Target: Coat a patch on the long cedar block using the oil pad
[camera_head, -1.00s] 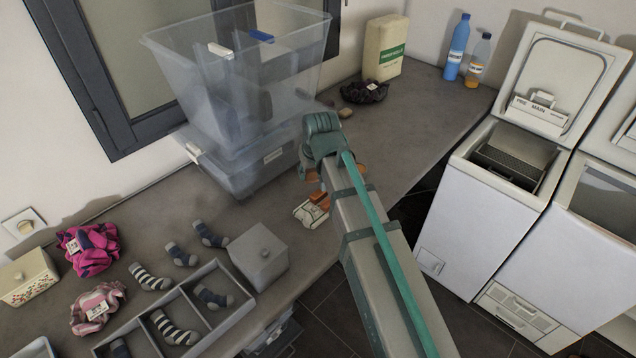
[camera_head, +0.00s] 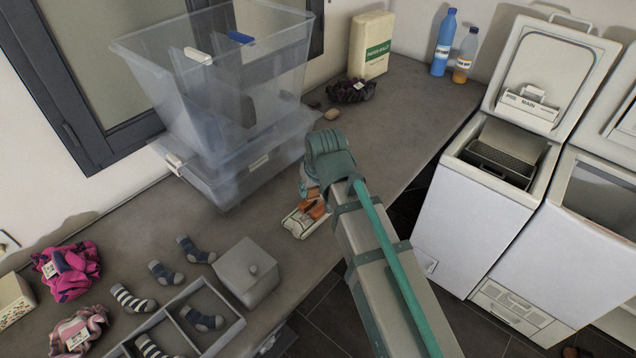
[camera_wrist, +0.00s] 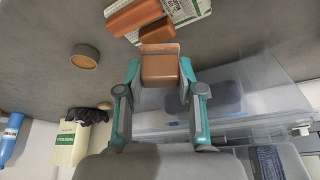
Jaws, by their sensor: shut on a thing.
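My gripper (camera_wrist: 161,88) is shut on a brown block-shaped piece with a paler tan edge (camera_wrist: 160,69), seemingly the oil pad, though I cannot be sure. In the wrist view a long reddish-brown block (camera_wrist: 135,15), likely the long cedar block, lies on a printed white card or tray (camera_wrist: 186,10). A shorter brown block (camera_wrist: 160,30) lies beside it, partly hidden by the held piece. In the head view my gripper (camera_head: 309,186) is over the counter just behind the white tray (camera_head: 297,226) with orange-brown blocks (camera_head: 316,209); my arm hides part of them.
A round tin with an orange top (camera_wrist: 85,57) sits on the counter. Stacked clear bins (camera_head: 215,100) stand to the left, and a grey lidded box (camera_head: 246,272) and a sock divider tray (camera_head: 237,326) nearer.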

